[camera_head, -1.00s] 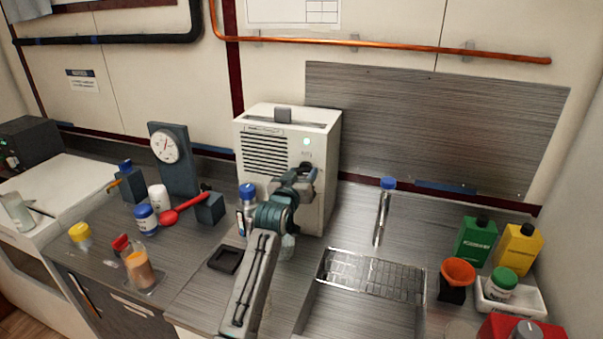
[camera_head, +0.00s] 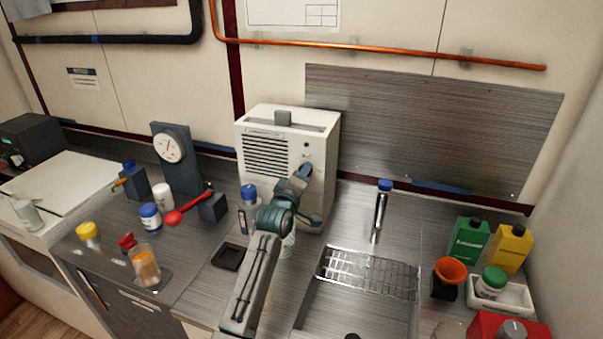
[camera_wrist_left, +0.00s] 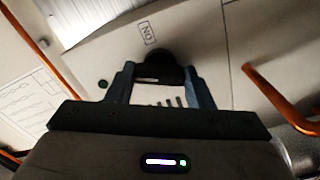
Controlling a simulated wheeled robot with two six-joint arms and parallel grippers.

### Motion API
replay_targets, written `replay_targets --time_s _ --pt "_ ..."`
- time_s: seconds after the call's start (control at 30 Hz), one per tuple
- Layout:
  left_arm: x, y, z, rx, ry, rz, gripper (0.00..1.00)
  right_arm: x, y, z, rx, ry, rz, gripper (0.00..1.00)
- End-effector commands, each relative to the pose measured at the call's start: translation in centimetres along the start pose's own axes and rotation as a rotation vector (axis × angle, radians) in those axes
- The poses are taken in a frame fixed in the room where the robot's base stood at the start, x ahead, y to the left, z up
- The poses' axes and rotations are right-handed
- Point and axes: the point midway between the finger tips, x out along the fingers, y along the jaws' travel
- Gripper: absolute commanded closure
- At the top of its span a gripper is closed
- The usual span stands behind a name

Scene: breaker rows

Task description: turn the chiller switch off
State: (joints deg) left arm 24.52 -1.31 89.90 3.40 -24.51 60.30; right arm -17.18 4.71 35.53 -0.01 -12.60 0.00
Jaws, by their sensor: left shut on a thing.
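The chiller (camera_head: 270,157) is a white box with a slotted front grille, standing against the back wall. Its round indicator (camera_head: 306,144) is dark in the head view. My left gripper (camera_head: 303,173) is at the chiller's right front, below the indicator, and hides the switch there. In the left wrist view the black switch knob (camera_wrist_left: 158,66) sits between the fingers of my left gripper (camera_wrist_left: 160,82), which is shut on it. An inverted "ON" label (camera_wrist_left: 147,33) shows beside the knob. My right gripper is not in view.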

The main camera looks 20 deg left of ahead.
Motion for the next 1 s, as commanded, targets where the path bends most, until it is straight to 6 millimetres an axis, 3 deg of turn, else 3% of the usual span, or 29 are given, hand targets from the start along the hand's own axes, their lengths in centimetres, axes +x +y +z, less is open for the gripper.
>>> replay_targets --time_s 0.5,1.0 --pt "0.0 0.2 -0.1 -0.371 0.000 0.000 0.76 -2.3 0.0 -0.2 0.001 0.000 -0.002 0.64" --pt "0.0 0.0 0.0 -0.460 0.000 0.001 0.76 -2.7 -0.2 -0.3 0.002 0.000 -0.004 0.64"
